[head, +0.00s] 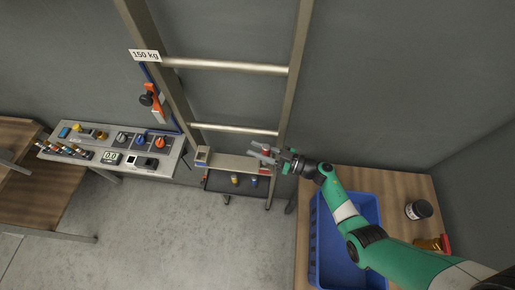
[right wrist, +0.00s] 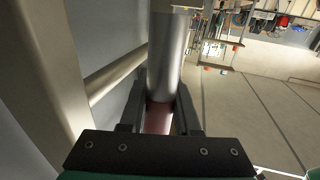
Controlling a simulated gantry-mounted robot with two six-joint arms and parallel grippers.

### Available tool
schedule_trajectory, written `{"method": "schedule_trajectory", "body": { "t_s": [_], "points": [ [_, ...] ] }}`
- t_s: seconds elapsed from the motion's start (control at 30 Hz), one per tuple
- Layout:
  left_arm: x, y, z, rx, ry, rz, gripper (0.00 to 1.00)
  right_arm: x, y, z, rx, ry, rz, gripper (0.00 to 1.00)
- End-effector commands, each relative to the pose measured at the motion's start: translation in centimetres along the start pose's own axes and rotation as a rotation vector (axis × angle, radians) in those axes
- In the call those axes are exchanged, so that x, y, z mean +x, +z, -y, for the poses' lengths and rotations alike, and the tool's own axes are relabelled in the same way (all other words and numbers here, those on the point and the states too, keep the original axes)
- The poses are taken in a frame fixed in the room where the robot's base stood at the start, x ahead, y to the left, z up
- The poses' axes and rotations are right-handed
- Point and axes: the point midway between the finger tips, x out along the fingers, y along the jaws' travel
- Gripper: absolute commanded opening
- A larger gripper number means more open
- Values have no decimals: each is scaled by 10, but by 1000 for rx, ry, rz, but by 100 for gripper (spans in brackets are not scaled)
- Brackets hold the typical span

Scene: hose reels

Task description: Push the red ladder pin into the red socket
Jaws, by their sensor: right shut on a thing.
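My right gripper (head: 266,153) is shut on the red ladder pin (head: 266,149) beside the lower end of the ladder's right rail. In the right wrist view the gripper (right wrist: 160,100) has its fingers on either side of the pin's dark red part (right wrist: 158,118). A thick grey metal cylinder (right wrist: 168,55) extends beyond the fingers from that red part. I cannot tell whether the pin touches anything ahead of it. I cannot make out the red socket clearly in either view. My left gripper is not in view.
The ladder's right rail (head: 294,75) stands close to my right gripper. A low rack (head: 237,162) with small coloured pieces is below the ladder. A blue crate (head: 315,240) sits on the wooden table at right. A control panel (head: 95,150) stands at left.

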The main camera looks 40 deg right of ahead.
Motion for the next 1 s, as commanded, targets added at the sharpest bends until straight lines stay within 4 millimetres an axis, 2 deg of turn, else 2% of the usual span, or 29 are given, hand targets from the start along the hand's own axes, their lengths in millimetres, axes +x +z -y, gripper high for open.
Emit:
{"method": "schedule_trajectory", "body": {
  "t_s": [0.37, 1.0],
  "points": [
    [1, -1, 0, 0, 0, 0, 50, 0, 0, 0, -1, 0, -1, 0],
    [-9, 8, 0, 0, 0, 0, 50, 0, 16, 0, -1, 0, -1, 0]
  ]
}}
